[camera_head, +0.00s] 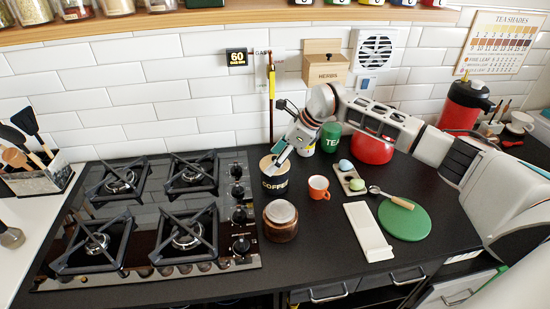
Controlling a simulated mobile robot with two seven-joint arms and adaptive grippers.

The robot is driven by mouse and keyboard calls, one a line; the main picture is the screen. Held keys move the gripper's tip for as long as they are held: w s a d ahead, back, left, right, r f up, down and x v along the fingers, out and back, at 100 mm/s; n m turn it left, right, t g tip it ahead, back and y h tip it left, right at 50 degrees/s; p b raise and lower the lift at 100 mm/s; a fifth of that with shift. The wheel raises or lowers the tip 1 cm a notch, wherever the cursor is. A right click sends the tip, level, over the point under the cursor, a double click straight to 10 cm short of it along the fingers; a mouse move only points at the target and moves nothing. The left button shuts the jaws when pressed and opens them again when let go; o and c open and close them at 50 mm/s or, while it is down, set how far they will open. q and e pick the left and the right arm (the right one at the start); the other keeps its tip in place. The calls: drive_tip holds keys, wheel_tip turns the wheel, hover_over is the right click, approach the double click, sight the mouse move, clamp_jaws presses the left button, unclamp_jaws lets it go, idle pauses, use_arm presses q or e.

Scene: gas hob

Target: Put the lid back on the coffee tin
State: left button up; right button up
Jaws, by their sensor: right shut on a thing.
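The black coffee tin (274,185), with COFFEE in pale letters, stands upright on the dark counter just right of the hob. My right gripper (274,161) reaches down from the upper right to the top of the tin and is shut. A tan, wood-coloured lid (266,163) shows at the tin's top, beside and partly behind the fingers; the gripper appears to be shut on it. Whether the lid sits flat on the rim is too small to tell. My left gripper is not in view.
The gas hob (160,222) lies left of the tin. A brown round jar (281,224) and an orange mug (318,187) stand close in front. A green tea tin (330,137) and red kettle (371,150) are behind. A white rest (367,231) and green board (405,221) lie right.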

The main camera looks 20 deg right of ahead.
drive_tip(key=o, duration=1.2)
drive_tip(key=shift+c, duration=0.2)
drive_tip(key=o, duration=0.5)
drive_tip(key=shift+r+p, duration=1.8)
drive_tip(key=shift+r, duration=0.65)
drive_tip(key=shift+r+p, duration=0.5)
drive_tip(key=shift+r, duration=0.55)
